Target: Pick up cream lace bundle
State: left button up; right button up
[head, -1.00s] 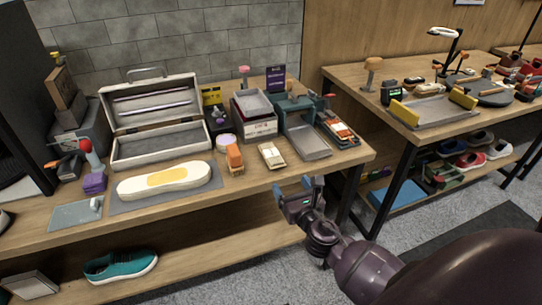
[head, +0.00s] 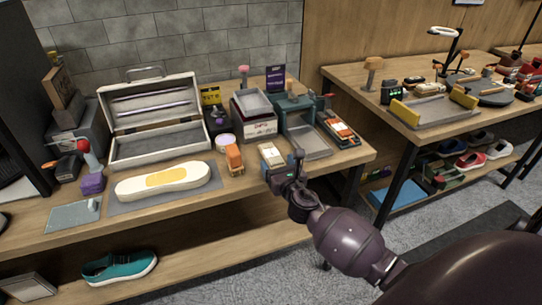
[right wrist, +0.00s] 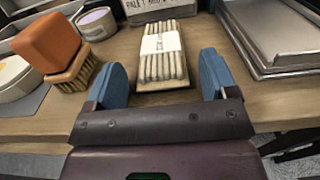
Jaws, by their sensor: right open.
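The cream lace bundle (head: 269,153) lies on the wooden workbench near its front edge. In the right wrist view the bundle (right wrist: 160,66) shows as parallel cream strands with a white paper band, its near end toward me. My right gripper (head: 284,171) is at the bench's front edge, just in front of the bundle and partly covering its near end in the head view. In the right wrist view the right gripper (right wrist: 162,82) is open, with one blue finger on each side of the bundle's near end and nothing held. My left gripper is not in view.
An orange-topped brush (head: 234,159) stands left of the bundle, with a small round tub (right wrist: 96,24) behind it. A grey tray (right wrist: 283,35) lies to the right. A labelled box (head: 254,128) stands behind. Bare wood lies around the bundle.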

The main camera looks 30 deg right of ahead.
jog(key=c, duration=0.9)
jog(key=shift+r, duration=0.1)
